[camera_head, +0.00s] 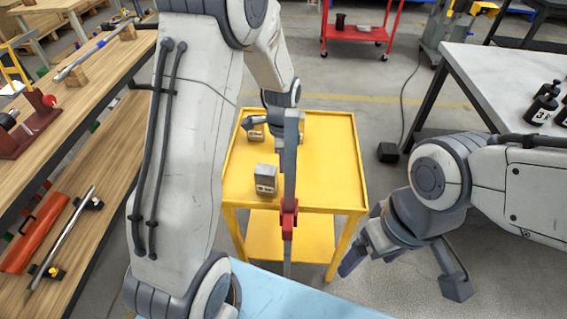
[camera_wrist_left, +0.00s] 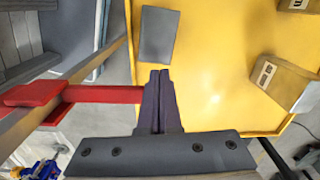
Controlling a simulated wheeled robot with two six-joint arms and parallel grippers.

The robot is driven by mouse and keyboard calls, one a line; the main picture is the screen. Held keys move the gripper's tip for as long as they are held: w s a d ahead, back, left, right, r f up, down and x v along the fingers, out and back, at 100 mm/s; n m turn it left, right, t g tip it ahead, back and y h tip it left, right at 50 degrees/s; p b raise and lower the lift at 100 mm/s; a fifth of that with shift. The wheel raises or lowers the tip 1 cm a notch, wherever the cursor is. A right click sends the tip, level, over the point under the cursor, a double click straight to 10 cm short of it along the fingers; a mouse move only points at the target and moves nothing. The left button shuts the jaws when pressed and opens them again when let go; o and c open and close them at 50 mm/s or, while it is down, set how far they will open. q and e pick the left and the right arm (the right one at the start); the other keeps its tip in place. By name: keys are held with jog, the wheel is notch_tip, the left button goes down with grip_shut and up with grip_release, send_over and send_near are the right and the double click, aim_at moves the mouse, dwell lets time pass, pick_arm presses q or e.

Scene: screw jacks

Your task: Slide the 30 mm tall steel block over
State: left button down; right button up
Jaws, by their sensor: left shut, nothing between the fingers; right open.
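A steel-grey block with a pale label (camera_head: 265,179) stands on the yellow cart (camera_head: 325,165), toward its left side. A second labelled block (camera_head: 256,133) stands farther back. The two labelled blocks also show at the right in the left wrist view, one whole (camera_wrist_left: 290,82) and one cut off (camera_wrist_left: 296,5). I cannot read which is 30 mm tall. My left gripper (camera_wrist_left: 160,80) is shut and empty above the cart, apart from both blocks. Its fingers are hard to make out in the head view. My right gripper (camera_head: 372,252) is open, right of the cart's front.
A red piece (camera_head: 288,218) shows on an upright grey bar at the cart's front; a red arm (camera_wrist_left: 100,93) reaches behind my left fingers. A dark grey rectangle (camera_wrist_left: 159,36) lies ahead of the fingertips. Workbenches flank the cart. The cart's right half is clear.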

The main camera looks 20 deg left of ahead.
aim_at(268, 181)
pick_arm(q)
notch_tip(268, 181, down, 8)
jog(key=shift+r, duration=0.2)
jog(key=a, duration=0.1)
jog(key=s+a, duration=0.1)
jog(key=a, duration=0.1)
jog(key=shift+s+a+r+p, duration=0.1)
jog(key=shift+s+a+p, duration=0.2)
jog(key=shift+a+p, duration=0.05)
jog(key=shift+a, duration=0.1)
notch_tip(268, 181, up, 10)
jog(key=p, duration=0.9)
